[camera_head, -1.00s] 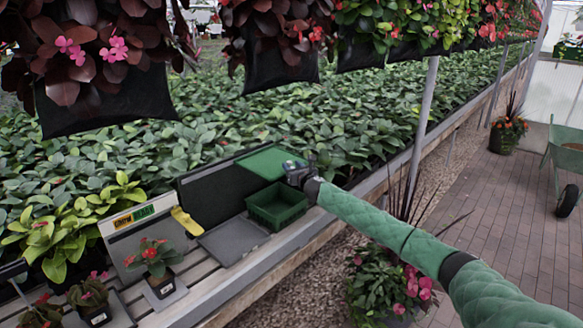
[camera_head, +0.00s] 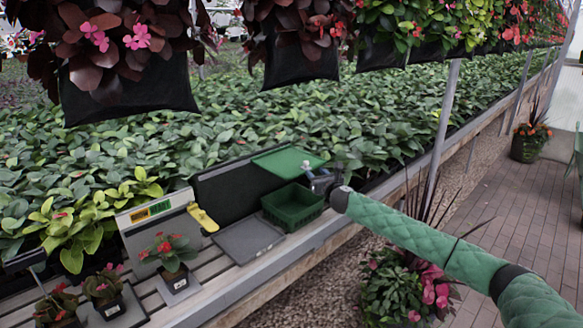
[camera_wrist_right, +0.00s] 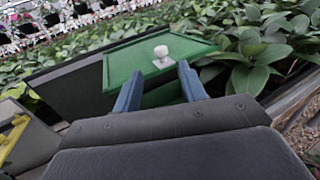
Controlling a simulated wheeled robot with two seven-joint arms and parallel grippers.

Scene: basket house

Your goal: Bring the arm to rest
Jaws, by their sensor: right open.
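My right arm, in a green quilted sleeve, reaches in from the lower right in the head view. Its gripper (camera_head: 314,174) is above the right rear of a green basket (camera_head: 292,208) on the slatted bench. In the right wrist view my right gripper (camera_wrist_right: 160,88) shows two blue fingers apart with nothing between them. Beyond the fingertips is a flat green panel (camera_wrist_right: 130,62) with a small white knob (camera_wrist_right: 162,52). The same green panel shows in the head view behind the basket. My left gripper is not in view.
A grey tray (camera_head: 246,240) lies left of the basket, with a black panel (camera_head: 228,190) behind. Potted red flowers (camera_head: 172,256), a sign board (camera_head: 158,226) and a yellow tool (camera_head: 203,218) stand further left. Hanging planters (camera_head: 125,85) are overhead. The paved path (camera_head: 480,210) at right is open.

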